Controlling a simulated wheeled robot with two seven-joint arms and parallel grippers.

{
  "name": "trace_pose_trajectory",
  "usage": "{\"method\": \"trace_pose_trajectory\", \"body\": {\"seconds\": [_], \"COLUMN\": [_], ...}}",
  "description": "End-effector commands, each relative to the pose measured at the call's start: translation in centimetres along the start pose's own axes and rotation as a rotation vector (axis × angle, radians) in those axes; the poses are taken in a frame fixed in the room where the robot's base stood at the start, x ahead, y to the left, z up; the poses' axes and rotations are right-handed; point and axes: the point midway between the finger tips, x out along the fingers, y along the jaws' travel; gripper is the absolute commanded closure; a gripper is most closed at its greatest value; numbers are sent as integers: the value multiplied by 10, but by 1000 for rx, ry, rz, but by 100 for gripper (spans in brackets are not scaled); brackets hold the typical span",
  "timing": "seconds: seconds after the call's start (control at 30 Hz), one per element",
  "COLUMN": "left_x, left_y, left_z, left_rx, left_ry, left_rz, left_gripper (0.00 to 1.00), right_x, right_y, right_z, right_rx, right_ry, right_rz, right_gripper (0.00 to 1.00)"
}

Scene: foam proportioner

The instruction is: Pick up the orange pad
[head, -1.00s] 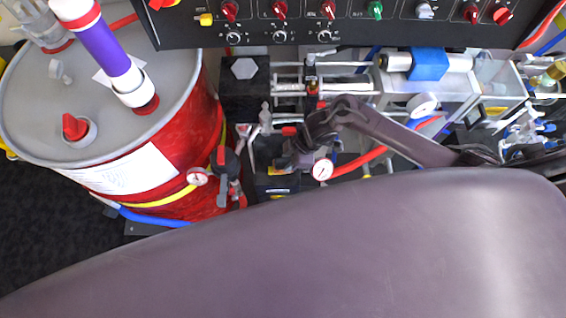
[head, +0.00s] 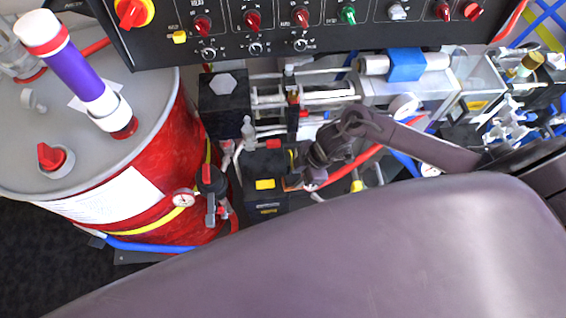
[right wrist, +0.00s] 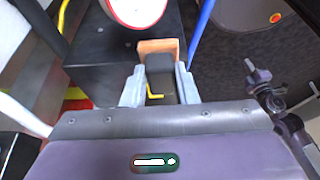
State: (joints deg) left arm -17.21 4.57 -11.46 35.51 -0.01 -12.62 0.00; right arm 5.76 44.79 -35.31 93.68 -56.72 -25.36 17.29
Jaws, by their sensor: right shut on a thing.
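The orange pad (right wrist: 158,47) shows in the right wrist view as a flat orange-brown plate just beyond a dark block (right wrist: 160,78). The block sits between the two grey fingers of my right gripper (right wrist: 160,88), which are closed on it from both sides. The pad and block look joined, but I cannot be sure. In the head view my right gripper (head: 308,182) is beside the black box (head: 265,190), and the pad is hardly visible there. My left gripper is not in view.
A red drum (head: 155,190) with a grey lid stands at the left. A black control panel (head: 300,30) with knobs runs along the top. Pipes, hoses and a blue-banded cylinder (head: 405,64) crowd the area behind my right gripper. A red-rimmed gauge (right wrist: 135,6) is close by.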

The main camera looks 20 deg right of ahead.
Motion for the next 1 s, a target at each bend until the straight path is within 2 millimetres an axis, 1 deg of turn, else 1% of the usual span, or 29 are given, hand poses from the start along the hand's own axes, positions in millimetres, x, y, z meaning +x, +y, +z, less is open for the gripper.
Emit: {"method": "trace_pose_trajectory", "body": {"seconds": [0.03, 0.3, 0.4, 0.5, 0.7, 0.97, 1.0], "left_x": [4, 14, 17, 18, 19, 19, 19], "left_y": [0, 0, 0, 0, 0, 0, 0], "left_z": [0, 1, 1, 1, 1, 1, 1], "left_rx": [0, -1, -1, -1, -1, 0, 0], "left_ry": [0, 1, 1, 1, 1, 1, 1], "left_rz": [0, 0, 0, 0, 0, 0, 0], "left_gripper": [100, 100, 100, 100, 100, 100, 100], "right_x": [-2, -23, -30, -35, -41, -42, -42], "right_y": [-4, -25, -32, -37, -40, -40, -40], "right_z": [12, 62, 78, 90, 99, 100, 100], "right_rx": [1, 1, -1, 2, 0, 0, 0], "right_ry": [-4, -6, -5, -3, 0, 1, 1], "right_rz": [-1, -3, -4, -3, 0, 0, 0], "right_gripper": [96, 96, 96, 96, 96, 96, 76]}}
